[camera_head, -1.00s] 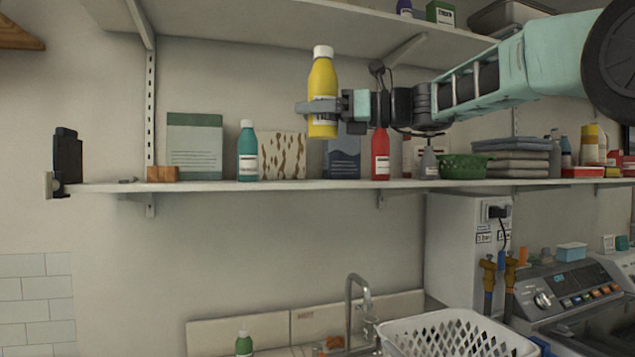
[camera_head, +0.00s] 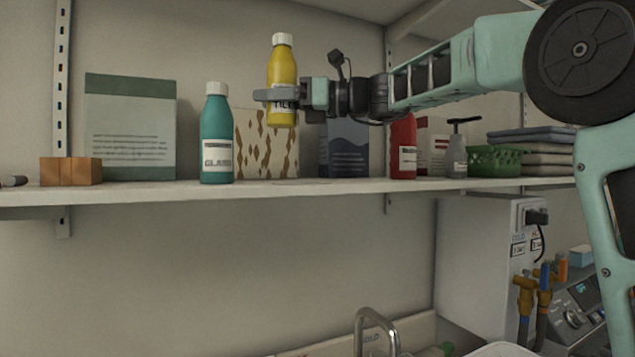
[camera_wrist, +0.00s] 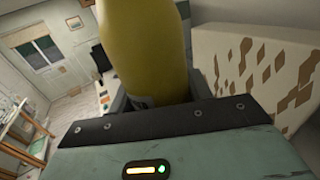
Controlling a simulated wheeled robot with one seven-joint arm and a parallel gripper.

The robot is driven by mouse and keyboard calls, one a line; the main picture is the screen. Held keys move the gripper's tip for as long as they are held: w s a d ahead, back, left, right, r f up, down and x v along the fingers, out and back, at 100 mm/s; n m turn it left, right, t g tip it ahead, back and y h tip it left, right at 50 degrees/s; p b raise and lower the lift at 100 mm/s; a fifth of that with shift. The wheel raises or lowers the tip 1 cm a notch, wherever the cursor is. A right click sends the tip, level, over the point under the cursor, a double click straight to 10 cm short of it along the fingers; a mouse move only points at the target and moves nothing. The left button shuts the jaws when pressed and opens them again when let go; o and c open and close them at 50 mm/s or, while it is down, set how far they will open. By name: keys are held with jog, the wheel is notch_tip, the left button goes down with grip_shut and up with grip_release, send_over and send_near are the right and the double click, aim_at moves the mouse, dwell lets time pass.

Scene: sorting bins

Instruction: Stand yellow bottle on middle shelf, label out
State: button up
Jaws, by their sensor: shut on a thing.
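The yellow bottle (camera_head: 281,68) has a white cap and stands upright in my gripper (camera_head: 275,96), held above the middle shelf (camera_head: 300,190). Its base is at about the height of the teal bottle's middle, apart from the shelf board. Part of its label, with dark letters, shows below the finger and faces the head camera. In the wrist view the yellow bottle (camera_wrist: 147,50) fills the space between the jaws, and its label is mostly hidden. My gripper is shut on it.
A teal bottle (camera_head: 216,135) stands left of the held bottle, a red bottle (camera_head: 403,148) to the right. A brown-patterned panel (camera_head: 252,150) and a dark blue box (camera_head: 345,160) stand behind. The shelf front between the teal and red bottles is clear.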

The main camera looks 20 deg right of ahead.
jog(key=shift+w+d+f+b, duration=0.15)
jog(key=shift+f+b, duration=0.1)
jog(key=shift+b, duration=0.8)
jog(key=shift+d+r+b, duration=0.1)
jog(key=shift+b, duration=0.75)
jog(key=shift+f, duration=0.25)
jog(key=f, duration=0.9)
jog(key=shift+s, duration=0.2)
jog(key=shift+f, duration=0.15)
jog(key=o, duration=1.4)
